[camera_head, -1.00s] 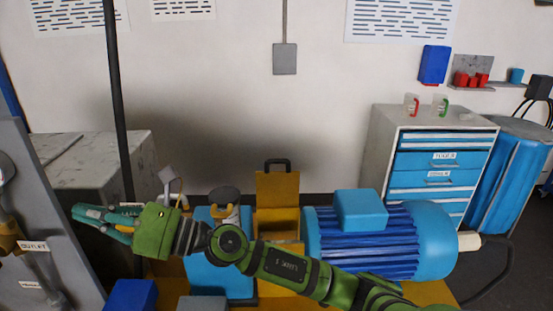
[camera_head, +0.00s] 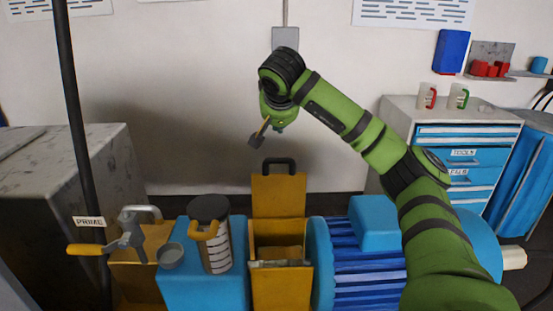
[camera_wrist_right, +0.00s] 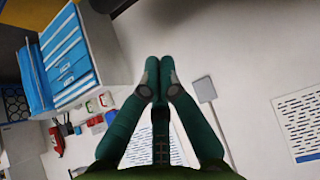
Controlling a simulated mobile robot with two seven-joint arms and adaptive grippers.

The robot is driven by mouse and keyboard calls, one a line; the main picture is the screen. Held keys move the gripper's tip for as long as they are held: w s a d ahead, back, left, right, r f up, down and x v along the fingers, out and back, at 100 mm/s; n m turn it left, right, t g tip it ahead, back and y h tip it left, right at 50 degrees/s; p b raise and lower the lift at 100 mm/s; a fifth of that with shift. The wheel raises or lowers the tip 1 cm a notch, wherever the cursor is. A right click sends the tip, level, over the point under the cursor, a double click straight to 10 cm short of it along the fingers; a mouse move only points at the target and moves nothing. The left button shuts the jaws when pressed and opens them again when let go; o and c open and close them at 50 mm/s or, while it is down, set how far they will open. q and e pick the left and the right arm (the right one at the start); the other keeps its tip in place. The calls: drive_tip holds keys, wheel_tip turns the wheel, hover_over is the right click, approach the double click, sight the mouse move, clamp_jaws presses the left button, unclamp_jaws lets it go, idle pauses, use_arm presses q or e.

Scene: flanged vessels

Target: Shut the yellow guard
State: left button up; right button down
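The yellow guard (camera_head: 279,196) stands open and upright in the head view, its black handle (camera_head: 279,163) at the top. It rises behind an open yellow housing (camera_head: 282,284) between a blue block and the blue motor. My right gripper (camera_head: 278,115) is above and behind the guard, apart from it, its fingers largely hidden by my wrist. In the right wrist view its teal fingers (camera_wrist_right: 160,62) meet at the tips with nothing between them. The guard does not show in that view. My left gripper is not in view.
A ribbed blue motor (camera_head: 355,250) stands right of the housing. Left of it are a jug (camera_head: 212,235) with a dark lid, a small grey cup (camera_head: 171,256) and a yellow-handled lever (camera_head: 90,249). A dark pole (camera_head: 78,130) stands at left, a drawer cabinet (camera_head: 455,150) at right.

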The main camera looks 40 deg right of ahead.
drive_tip(key=shift+w+f+b, duration=0.15)
drive_tip(key=shift+f+b, duration=0.15)
drive_tip(key=shift+f, duration=0.35)
use_arm(q)
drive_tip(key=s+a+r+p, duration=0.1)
drive_tip(key=p, duration=0.2)
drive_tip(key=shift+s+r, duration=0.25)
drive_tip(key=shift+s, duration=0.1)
use_arm(e)
wheel_tip(320, 180, down, 6)
drive_tip(key=shift+w+d+f, duration=0.25)
drive_tip(key=shift+w+d, duration=0.2)
drive_tip(key=shift+d, duration=0.1)
